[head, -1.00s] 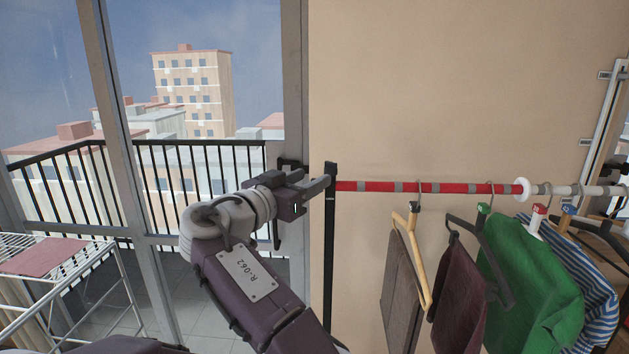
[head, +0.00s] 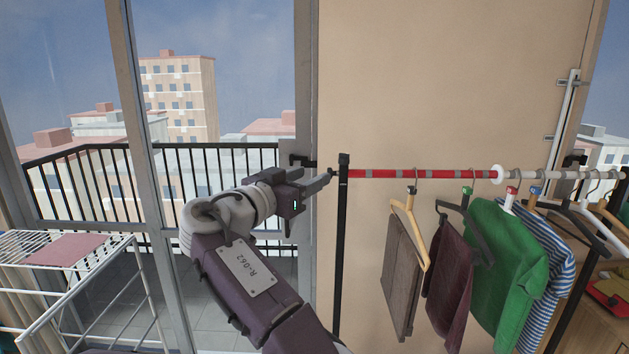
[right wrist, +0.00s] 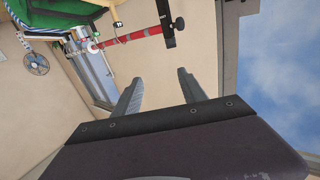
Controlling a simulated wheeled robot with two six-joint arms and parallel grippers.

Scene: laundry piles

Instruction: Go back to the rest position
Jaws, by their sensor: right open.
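My right gripper (head: 322,183) is raised in the middle of the head view, just left of the clothes rail's black post (head: 341,240). In the right wrist view its two grey fingers (right wrist: 156,92) are spread apart with nothing between them. A gap shows between the fingers and the red rail in that view. My left gripper is not in the head view.
The red and grey clothes rail (head: 430,174) holds brown trousers (head: 402,275), a dark maroon garment (head: 449,285), a green garment (head: 508,250) and a striped one (head: 556,270). A white drying rack (head: 75,300) with a pink cloth (head: 67,250) stands left. Balcony windows are behind.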

